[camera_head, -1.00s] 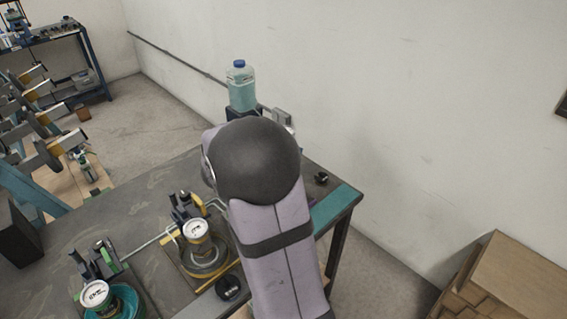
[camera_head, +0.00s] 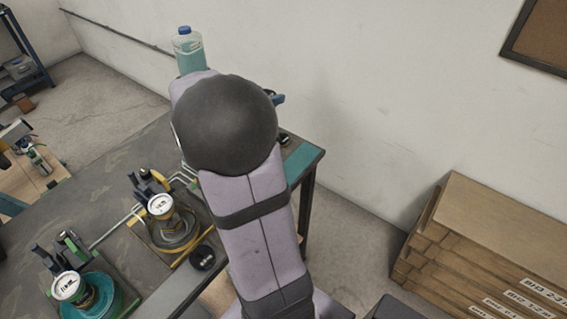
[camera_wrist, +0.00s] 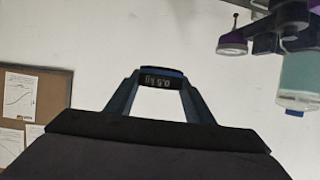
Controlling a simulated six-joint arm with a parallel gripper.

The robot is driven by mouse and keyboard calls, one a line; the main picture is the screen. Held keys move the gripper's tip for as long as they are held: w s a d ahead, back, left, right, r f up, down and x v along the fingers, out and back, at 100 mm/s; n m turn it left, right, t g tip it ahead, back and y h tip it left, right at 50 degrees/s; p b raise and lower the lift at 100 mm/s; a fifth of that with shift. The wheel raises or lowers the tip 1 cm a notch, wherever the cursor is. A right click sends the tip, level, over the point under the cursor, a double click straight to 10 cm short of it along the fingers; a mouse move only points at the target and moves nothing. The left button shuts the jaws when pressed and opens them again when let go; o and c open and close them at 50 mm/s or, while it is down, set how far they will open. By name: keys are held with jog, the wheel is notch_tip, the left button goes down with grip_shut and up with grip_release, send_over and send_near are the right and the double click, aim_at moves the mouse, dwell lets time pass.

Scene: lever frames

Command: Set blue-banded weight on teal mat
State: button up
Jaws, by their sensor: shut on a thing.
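The blue-banded weight (camera_wrist: 162,80) is a dark block marked "0.5 kg", its lettering upside down in the wrist view, with a blue edge. My gripper (camera_wrist: 161,88) is shut on it, one finger on each side. In the head view my arm's dark round joint hides most of the gripper; only a small blue piece shows past the joint's right side, and I cannot tell what it is. A teal strip (camera_head: 304,159), apparently the teal mat, lies along the table's right end. Its left part is hidden behind my arm.
A small black knob-like piece (camera_head: 284,139) sits beside the teal strip. A bottle of teal liquid (camera_head: 189,52) stands behind my arm. Gauge fixtures (camera_head: 160,206) (camera_head: 68,286) occupy the table's front left. Stacked boxes (camera_head: 480,245) stand right of the table.

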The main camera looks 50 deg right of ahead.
jog(key=s+d+f+m+g, duration=0.2)
jog(key=s+d, duration=0.3)
jog(key=s, duration=0.4)
jog(key=s+d+f+m+g+y+b, duration=0.1)
jog(key=s+d+f+m+g, duration=0.15)
jog(key=s+d, duration=0.45)
jog(key=s+d+f+m+g, duration=0.2)
jog(key=s+g, duration=0.1)
jog(key=s, duration=0.8)
jog(key=s+d+r+n+t+h, duration=0.15)
jog(key=s+d+n+t, duration=0.35)
jog(key=d, duration=0.5)
jog(key=w+a+f+n+t+y, duration=0.2)
jog(key=w+n+t+y, duration=0.2)
jog(key=w+n+t, duration=0.95)
jog(key=w+a+f+y, duration=0.5)
jog(key=w+a+f, duration=0.1)
jog(key=w+a, duration=0.5)
jog(key=shift+w+a+f+n+b, duration=0.15)
jog(key=shift+w+a+n+b, duration=0.25)
jog(key=shift+b, duration=0.05)
